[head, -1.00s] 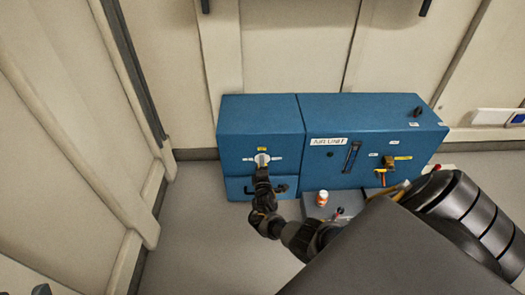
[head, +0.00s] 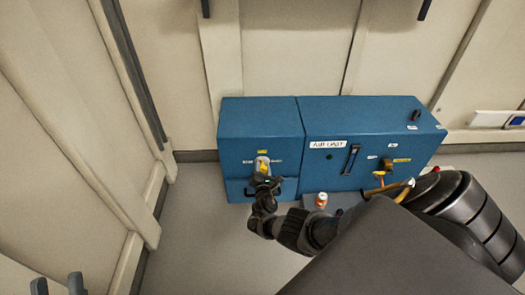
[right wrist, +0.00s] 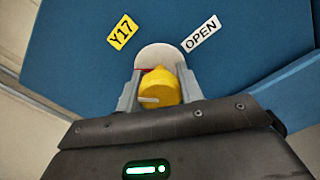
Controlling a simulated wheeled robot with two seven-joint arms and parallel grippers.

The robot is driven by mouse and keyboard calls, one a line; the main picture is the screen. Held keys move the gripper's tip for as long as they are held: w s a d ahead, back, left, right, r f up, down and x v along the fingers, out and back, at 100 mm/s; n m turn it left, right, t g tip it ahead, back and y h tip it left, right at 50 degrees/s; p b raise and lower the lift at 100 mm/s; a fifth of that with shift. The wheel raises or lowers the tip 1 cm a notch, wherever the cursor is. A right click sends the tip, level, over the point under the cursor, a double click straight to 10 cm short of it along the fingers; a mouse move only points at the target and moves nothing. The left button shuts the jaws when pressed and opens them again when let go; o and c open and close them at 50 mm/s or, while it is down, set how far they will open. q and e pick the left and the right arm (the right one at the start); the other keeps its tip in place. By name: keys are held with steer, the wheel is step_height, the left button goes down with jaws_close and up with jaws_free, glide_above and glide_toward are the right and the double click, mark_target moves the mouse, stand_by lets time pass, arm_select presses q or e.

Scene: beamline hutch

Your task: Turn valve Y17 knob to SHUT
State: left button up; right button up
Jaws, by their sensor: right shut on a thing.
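The yellow knob (right wrist: 163,87) of valve Y17 sits on a pale round plate (right wrist: 160,54) on the blue cabinet front. My right gripper (right wrist: 161,72) is shut on the knob, one grey finger on each side. A white mark on the knob points left in the right wrist view. The yellow Y17 label (right wrist: 122,33) is at upper left and the white OPEN label (right wrist: 201,33) at upper right; no SHUT label is readable. The head view also shows the knob (head: 262,163). My left gripper (head: 57,284) is open and empty at the lower left corner, apart from the cabinet.
Walls enclose the left and back. Floor is clear at left.

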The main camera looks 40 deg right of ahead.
steer(key=n, duration=0.5)
steer(key=shift+n, duration=2.2)
steer(key=o, duration=1)
steer(key=shift+s+a, duration=0.1)
steer(key=shift+s, duration=0.05)
